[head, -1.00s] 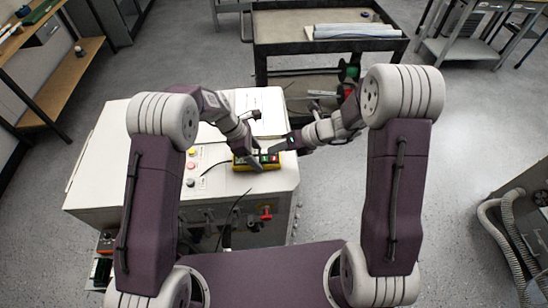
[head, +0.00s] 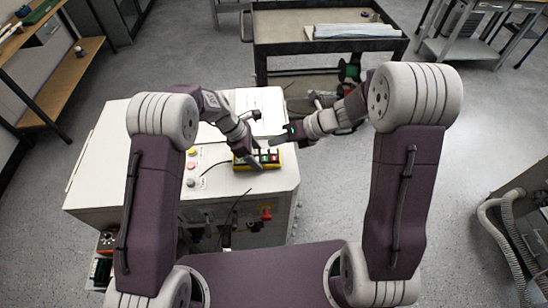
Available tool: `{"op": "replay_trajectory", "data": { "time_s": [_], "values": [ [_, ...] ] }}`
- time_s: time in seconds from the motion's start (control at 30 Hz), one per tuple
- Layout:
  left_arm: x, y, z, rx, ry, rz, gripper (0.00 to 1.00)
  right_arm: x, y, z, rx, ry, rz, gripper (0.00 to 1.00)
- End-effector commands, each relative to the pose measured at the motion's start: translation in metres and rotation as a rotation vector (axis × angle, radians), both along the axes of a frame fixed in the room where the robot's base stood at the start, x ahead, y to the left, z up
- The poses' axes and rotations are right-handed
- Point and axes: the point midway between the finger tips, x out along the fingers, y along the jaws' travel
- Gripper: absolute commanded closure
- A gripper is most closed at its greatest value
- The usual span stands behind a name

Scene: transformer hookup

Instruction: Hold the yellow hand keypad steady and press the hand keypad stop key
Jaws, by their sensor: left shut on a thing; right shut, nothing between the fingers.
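The yellow hand keypad (head: 270,164) lies on the white cabinet top near its right front corner, with dark, green and red keys on its face. My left gripper (head: 251,160) is shut on the keypad at its left part and hides some of it. My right gripper (head: 276,140) is shut and empty, just behind and above the keypad's right end, and looks apart from it. Which key is the stop key is too small to tell.
The white cabinet (head: 105,170) has yellow, red and grey buttons (head: 191,167) left of the keypad. A cable runs from the keypad's left side. A dark cart (head: 325,45) stands beyond the cabinet.

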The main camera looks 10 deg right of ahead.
Motion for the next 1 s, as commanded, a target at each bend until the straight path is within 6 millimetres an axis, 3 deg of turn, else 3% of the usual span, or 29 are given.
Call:
{"op": "replay_trajectory", "data": {
  "time_s": [0.3, 0.33, 0.4, 0.43, 0.77, 0.87, 1.0],
  "values": [
    [0.0, 0.0, 0.001, -0.001, -0.001, 0.0, 0.98, 0.0, 0.0, 0.0, 0.0, 0.0, 0.0, 1.0],
    [0.0, 0.0, 0.001, -0.001, -0.001, 0.0, 0.32, 0.0, 0.0, 0.0, 0.0, 0.0, 0.0, 1.0],
    [0.0, 0.0, 0.001, 0.0, -0.001, 0.0, 0.13, 0.0, 0.0, 0.0, 0.0, 0.0, 0.0, 1.0],
    [0.0, 0.0, 0.0, 0.0, -0.001, 0.0, 0.09, 0.0, 0.0, 0.0, 0.0, 0.0, 0.0, 1.0],
    [0.0, 0.001, 0.003, -0.001, -0.001, 0.0, 0.09, 0.0, 0.0, 0.0, 0.0, 0.0, 0.0, 1.0],
    [0.002, 0.007, 0.017, -0.001, -0.005, 0.002, 0.09, 0.0, 0.0, 0.0, 0.0, 0.0, 0.0, 1.0],
    [0.002, 0.021, 0.051, 0.0, -0.006, 0.001, 0.09, 0.0, 0.0, 0.0, 0.0, 0.0, 0.0, 1.0]
  ]
}}
